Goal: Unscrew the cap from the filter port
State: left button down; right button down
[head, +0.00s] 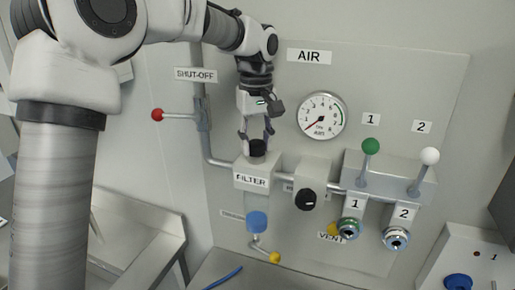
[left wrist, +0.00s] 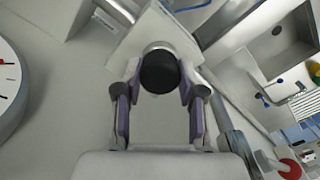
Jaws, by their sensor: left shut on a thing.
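The filter housing (head: 252,180) is a light box labelled FILTER on the air panel's pipe. A black round cap (head: 258,147) sits on top of it, at the port. In the left wrist view the cap (left wrist: 159,72) is seen from above, with a pale metal ring around its far side. My left gripper (head: 257,141) reaches down from above with one finger on each side of the cap, shut on it. The cap appears seated at the port; its thread is hidden. My right gripper is in neither view.
A red-knobbed shut-off lever (head: 158,115) stands left of the filter. A pressure gauge (head: 321,115), a black regulator knob (head: 306,199), and green (head: 371,146) and white (head: 430,156) levers are to the right. A blue-topped drain (head: 257,222) hangs below.

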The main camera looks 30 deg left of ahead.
pick_arm(q)
jog(key=n, duration=0.4)
jog(key=n, duration=0.4)
jog(key=c, duration=0.8)
grip_release()
jog(key=shift+o, duration=0.2)
jog(key=m, duration=0.4)
jog(key=m, duration=0.4)
